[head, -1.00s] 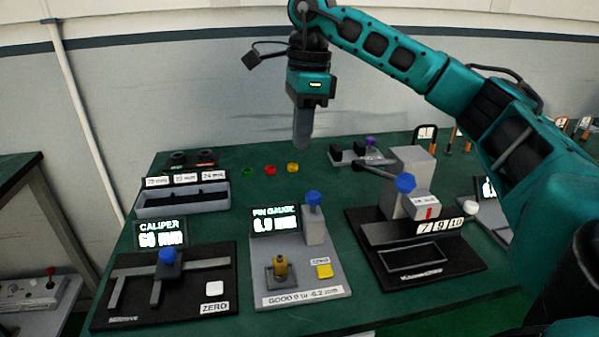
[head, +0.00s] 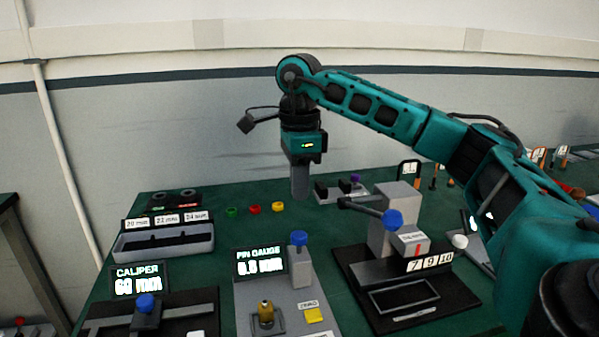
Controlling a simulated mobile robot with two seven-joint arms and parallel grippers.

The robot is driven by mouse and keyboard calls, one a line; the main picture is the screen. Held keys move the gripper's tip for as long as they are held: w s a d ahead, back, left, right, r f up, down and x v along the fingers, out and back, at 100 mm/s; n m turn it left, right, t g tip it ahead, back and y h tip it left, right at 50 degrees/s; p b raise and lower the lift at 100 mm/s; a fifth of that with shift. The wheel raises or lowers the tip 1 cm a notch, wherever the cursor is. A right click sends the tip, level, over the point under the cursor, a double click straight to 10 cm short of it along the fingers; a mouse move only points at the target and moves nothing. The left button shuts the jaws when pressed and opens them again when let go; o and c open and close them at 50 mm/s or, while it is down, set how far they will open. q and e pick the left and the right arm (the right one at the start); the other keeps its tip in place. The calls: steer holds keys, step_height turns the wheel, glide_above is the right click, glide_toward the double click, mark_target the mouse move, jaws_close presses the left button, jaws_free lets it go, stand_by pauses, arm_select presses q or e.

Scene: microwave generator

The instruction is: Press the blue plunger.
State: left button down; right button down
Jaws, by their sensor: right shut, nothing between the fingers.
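The pin gauge (head: 274,296) stands on the green table, with a display reading that looks like 6.9 or 6.8 mm. Its blue plunger (head: 299,239) is a round knob on top of a grey post. My right gripper (head: 300,194) is shut and empty, pointing straight down. In the head view its fingertips are just above the blue plunger, with a gap between them; I cannot tell the depth offset. A brass pin (head: 265,312) sits at the front of the gauge. My left gripper is out of view.
Blue knobs also show on the caliper (head: 146,303) at left and the lever device (head: 392,220) at right. A grey labelled tray (head: 164,243) and small coloured rings (head: 255,208) lie behind. A yellow button (head: 313,315) is beside the pin.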

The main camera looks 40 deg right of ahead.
mark_target(300, 235)
step_height(300, 235, down, 8)
steer(key=shift+f, duration=0.1)
stand_by(0.4)
step_height(300, 235, down, 2)
steer(key=shift+f+b, duration=0.1)
steer(key=shift+b, duration=0.6)
steer(key=shift+s, duration=0.1)
